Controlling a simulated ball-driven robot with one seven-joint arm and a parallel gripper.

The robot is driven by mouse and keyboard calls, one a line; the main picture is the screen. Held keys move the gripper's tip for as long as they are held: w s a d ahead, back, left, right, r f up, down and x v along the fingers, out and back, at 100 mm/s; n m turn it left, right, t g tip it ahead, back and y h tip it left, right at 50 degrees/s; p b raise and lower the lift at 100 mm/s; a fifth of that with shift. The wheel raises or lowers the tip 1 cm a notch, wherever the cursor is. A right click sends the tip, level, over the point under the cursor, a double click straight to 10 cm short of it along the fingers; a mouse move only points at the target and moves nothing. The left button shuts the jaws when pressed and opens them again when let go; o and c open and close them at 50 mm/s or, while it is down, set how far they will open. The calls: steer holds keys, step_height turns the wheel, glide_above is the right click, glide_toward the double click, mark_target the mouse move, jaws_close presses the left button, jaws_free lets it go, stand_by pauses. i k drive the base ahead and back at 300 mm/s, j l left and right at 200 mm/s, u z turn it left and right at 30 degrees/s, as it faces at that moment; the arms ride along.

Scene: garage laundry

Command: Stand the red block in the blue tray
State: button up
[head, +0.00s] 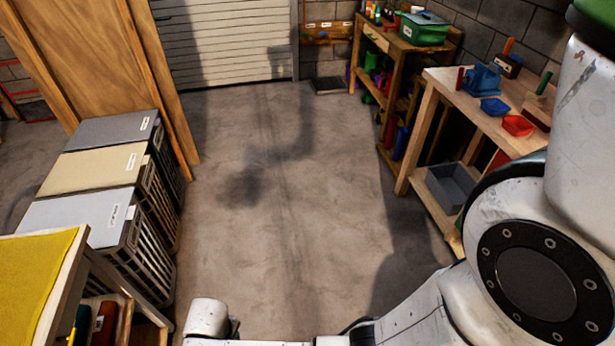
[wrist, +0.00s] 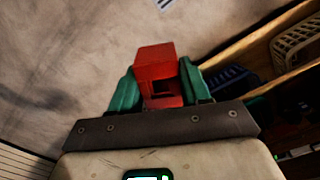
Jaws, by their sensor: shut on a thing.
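In the wrist view my gripper (wrist: 159,88) has green fingers shut on a red block (wrist: 155,62). One finger lies along each side of the block, and a dark square opening shows in its near face. The block is held above the floor. A small blue tray (head: 495,107) sits on the wooden workbench at the right of the head view, far from the visible part of my arm. The tray looks empty, but it is small in the picture. The gripper and the red block cannot be made out in the head view.
A red tray (head: 517,125) and a blue vise (head: 481,80) share the workbench (head: 440,88). A grey bin (head: 450,187) is on its lower shelf. Lidded hampers (head: 88,177) and a yellow-topped table (head: 35,285) stand left. The middle floor (head: 270,200) is clear.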

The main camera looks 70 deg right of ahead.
mark_target(493, 111)
steer(key=z, duration=1.8)
